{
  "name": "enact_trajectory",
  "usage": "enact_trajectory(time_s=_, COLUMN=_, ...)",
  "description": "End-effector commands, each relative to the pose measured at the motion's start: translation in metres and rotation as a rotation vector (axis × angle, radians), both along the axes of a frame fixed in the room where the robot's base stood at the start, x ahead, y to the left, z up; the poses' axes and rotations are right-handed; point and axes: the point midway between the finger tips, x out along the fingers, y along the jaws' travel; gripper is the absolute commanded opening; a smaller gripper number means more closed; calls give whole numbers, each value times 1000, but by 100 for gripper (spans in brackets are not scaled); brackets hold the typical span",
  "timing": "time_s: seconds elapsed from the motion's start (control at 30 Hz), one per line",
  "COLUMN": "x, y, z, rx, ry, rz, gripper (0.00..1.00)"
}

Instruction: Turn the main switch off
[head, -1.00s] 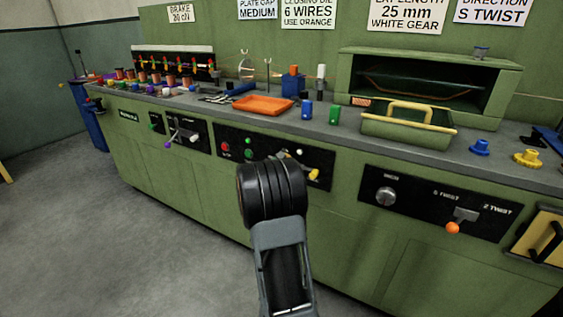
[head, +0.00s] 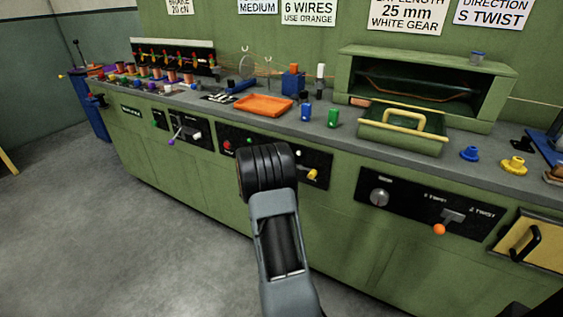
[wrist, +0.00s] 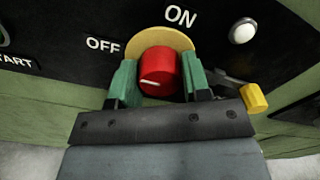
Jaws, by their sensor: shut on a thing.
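The main switch is a round red knob (wrist: 158,65) on a yellow disc (wrist: 172,37), set in a black panel in the wrist view. Its OFF label (wrist: 103,45) is to the left and its ON label (wrist: 181,16) is above. A white line on the knob's face lies almost level, toward its left side. My gripper (wrist: 157,84) has its green pads on the left and right of the knob, shut on it. In the head view my own arm hides the knob and the fingertips.
A yellow-tipped lever (wrist: 254,97) is close to the right finger, and a white button (wrist: 242,31) is above it. In the head view, the green bench carries an orange tray (head: 263,105) and a green bin (head: 402,127). The grey floor (head: 120,240) at left is clear.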

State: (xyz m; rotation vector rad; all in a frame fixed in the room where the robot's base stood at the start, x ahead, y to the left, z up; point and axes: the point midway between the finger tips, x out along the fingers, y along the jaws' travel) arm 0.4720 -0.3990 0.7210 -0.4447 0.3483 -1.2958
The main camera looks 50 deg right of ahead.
Motion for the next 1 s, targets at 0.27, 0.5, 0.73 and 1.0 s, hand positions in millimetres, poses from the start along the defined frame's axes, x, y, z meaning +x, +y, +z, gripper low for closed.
enact_trajectory(time_s=0.27, x=0, y=0, z=0, rx=-15, ry=67, rz=0, gripper=20)
enact_trajectory(time_s=0.5, x=0, y=0, z=-1, rx=-18, ry=80, rz=0, gripper=20)
enact_trajectory(time_s=0.73, x=0, y=0, z=-1, rx=-18, ry=80, rz=0, gripper=20)
enact_trajectory(time_s=1.0, x=0, y=0, z=-1, rx=-19, ry=79, rz=0, gripper=67)
